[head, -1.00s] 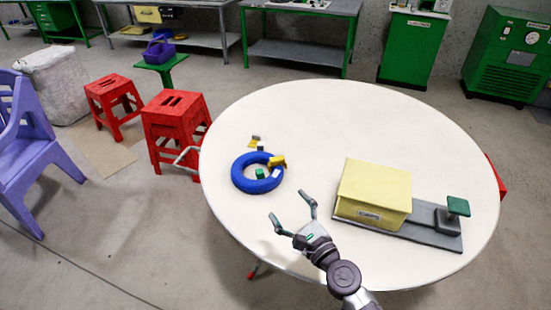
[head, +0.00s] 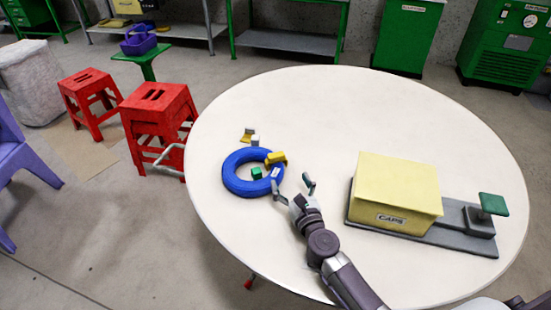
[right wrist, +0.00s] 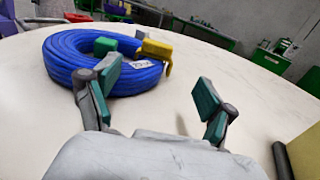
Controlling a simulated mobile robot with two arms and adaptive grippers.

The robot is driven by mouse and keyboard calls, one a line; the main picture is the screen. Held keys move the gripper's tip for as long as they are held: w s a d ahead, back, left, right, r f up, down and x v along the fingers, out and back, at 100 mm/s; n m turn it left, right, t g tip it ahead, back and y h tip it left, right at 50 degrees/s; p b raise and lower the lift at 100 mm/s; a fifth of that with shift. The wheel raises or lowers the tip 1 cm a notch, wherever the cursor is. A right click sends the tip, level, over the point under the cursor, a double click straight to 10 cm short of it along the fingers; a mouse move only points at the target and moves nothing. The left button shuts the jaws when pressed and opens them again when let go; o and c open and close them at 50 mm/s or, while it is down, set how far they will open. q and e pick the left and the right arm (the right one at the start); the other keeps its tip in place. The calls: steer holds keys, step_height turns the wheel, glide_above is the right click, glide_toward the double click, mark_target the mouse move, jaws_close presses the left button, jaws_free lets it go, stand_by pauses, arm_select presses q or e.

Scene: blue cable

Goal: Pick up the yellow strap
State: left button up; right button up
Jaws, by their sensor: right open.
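The yellow strap (head: 276,158) sits over the right rim of a coiled blue cable (head: 233,181) on the round white table. My right gripper (head: 292,185) is open and empty, just to the near right of the coil. Its spread teal fingertips (right wrist: 155,88) show bare table between them, with the strap beyond; the left finger overlaps the coil in that view. My left gripper is not in view.
A yellow box (head: 395,185) stands on a grey base (head: 455,240) at the table's right, with a green pad (head: 493,203) at its end. Small pieces, one yellow (head: 246,138), lie behind the coil. The table's far side (head: 350,105) is clear.

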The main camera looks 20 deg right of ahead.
mark_target(278, 159)
steer(key=w, duration=0.4)
steer(key=shift+w+a, duration=0.1)
steer(key=shift+w, duration=0.1)
steer(key=w, duration=0.2)
steer(key=w+b, duration=0.1)
steer(key=w, duration=0.2)
steer(key=shift+a, duration=0.2)
steer(key=shift+s+r, duration=0.1)
steer(key=c, duration=0.9)
